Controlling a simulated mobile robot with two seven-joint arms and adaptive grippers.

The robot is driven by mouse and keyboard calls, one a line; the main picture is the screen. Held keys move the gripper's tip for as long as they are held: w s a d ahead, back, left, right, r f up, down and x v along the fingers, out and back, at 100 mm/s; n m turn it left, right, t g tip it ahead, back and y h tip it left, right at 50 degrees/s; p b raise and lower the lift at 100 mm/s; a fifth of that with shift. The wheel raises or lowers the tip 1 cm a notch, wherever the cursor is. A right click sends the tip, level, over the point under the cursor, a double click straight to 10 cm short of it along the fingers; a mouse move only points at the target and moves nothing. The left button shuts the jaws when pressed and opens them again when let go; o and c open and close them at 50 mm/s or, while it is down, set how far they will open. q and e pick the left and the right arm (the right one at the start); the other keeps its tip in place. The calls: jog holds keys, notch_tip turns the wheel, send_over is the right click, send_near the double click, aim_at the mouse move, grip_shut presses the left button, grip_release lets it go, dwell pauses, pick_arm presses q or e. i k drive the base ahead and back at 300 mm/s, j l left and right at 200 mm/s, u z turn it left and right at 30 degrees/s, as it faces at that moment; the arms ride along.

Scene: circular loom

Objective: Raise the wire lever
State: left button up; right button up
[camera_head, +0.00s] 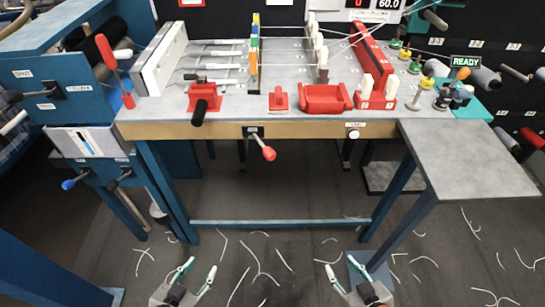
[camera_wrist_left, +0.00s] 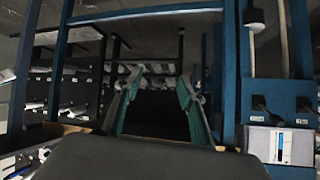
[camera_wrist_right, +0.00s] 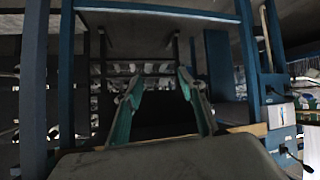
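No label I can read names the wire lever, so I cannot tell which lever it is. A lever with a long red grip (camera_head: 107,52) stands tilted at the table's left end. A lever with a red knob (camera_head: 268,153) hangs from the table's front edge. An orange-knobbed lever (camera_head: 460,75) stands at the right by the READY sign. My left gripper (camera_head: 198,268) is open and empty, low in front of the table. My right gripper (camera_head: 346,268) is open and empty, also low and further right. Both are well away from these levers.
The loom table (camera_head: 230,105) carries red blocks, a red tray (camera_head: 325,98) and stretched wires. A grey side shelf (camera_head: 465,160) juts out at right. A blue cabinet (camera_head: 60,90) with levers stands at left. White scraps litter the floor. A blue crossbar (camera_head: 280,223) runs under the table.

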aim_at(270, 154)
jog(key=k+l+u, duration=0.1)
jog(key=l, duration=0.75)
jog(key=k+l+u, duration=0.15)
jog(key=l, duration=0.3)
jog(key=l+u, duration=0.15)
jog(key=l, duration=0.3)
jog(key=k+l+u, duration=0.15)
jog(key=l, duration=0.35)
jog(key=l+u, duration=0.3)
jog(key=l, duration=0.65)
jog(key=i+l+u, duration=0.1)
jog(key=i+l, duration=0.25)
jog(key=l, duration=0.25)
jog(key=i+j+u, duration=0.05)
